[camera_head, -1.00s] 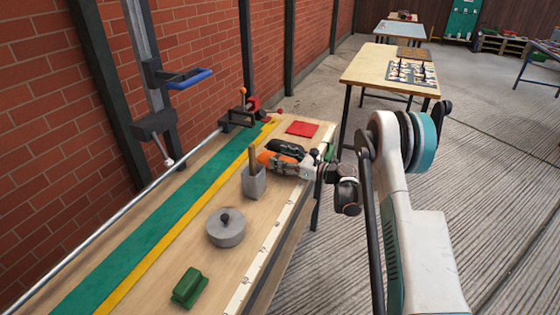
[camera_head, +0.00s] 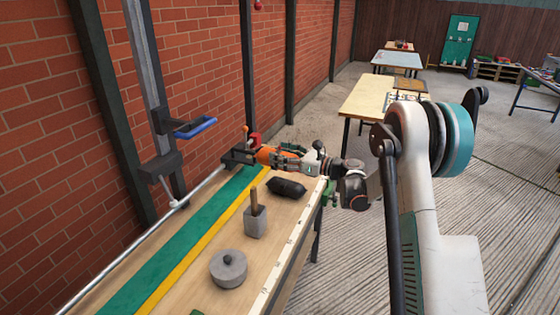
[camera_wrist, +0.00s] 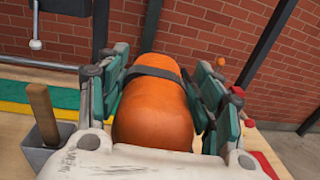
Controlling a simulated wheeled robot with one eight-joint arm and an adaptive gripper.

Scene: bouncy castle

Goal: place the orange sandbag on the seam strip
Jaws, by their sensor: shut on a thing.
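The orange sandbag (camera_head: 265,155), with a dark band around it, is in my gripper (camera_head: 288,160) near the far end of the bench. It also fills the middle of the wrist view (camera_wrist: 152,115), between the green-padded fingers of my gripper (camera_wrist: 165,85), which are shut on it. The bag appears raised above the bench. A long green strip (camera_head: 180,245) with a yellow stripe (camera_head: 205,247) along its right side runs down the bench; I take this for the seam strip. Its far end is partly hidden by my gripper and the bag.
A black bag (camera_head: 287,187) lies on the bench near my gripper. A grey holder with a wooden handle (camera_head: 255,222) and a round grey lidded weight (camera_head: 228,268) stand nearer. A clamp with a red part (camera_head: 240,155) sits at the far end. A metal rail (camera_head: 140,245) runs along the left.

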